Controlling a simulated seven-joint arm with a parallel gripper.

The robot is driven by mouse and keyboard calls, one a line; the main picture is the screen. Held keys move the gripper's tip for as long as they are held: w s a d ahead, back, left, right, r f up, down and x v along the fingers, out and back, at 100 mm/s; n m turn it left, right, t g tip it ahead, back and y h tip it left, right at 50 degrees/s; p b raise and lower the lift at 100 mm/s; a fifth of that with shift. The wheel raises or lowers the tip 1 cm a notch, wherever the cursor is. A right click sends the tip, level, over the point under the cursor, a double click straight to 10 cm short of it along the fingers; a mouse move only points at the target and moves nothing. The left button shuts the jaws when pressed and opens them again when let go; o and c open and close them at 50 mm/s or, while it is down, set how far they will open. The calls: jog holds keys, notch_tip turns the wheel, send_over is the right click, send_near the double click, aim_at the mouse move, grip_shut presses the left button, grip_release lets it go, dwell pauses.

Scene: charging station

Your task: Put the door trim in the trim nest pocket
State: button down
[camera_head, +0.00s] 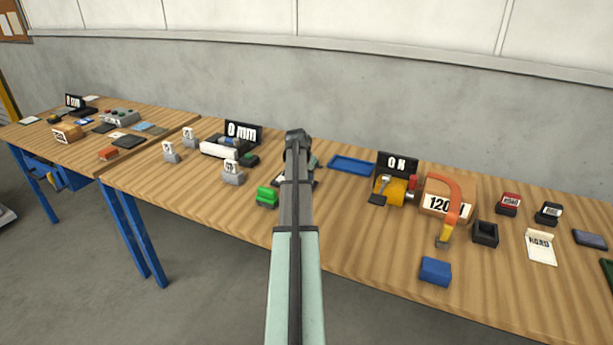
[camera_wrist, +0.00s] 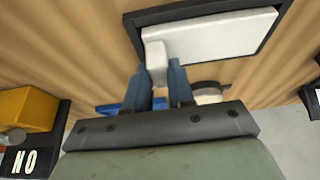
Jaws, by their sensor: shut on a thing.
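My gripper (camera_wrist: 160,85) has its two blue fingers shut on a pale upright tab of the white door trim (camera_wrist: 215,38). The trim is a flat white panel in the wrist view. It lies within the outline of the dark-framed trim nest pocket (camera_wrist: 262,39), with dark rim showing around its edges. I cannot tell whether the panel is fully down in the pocket or just above it. In the head view my arm covers most of the nest and the trim, and the fingertips are hidden there.
In the head view a blue tray (camera_head: 352,165) and a yellow device (camera_head: 397,190) with a black display stand right of my arm. A green block (camera_head: 267,196) and a grey block (camera_head: 233,173) stand left. Bare wood shows at the front of the table.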

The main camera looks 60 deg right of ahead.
jog(key=shift+f, duration=0.1)
jog(key=c, duration=1)
grip_release()
jog(key=v, duration=1.2)
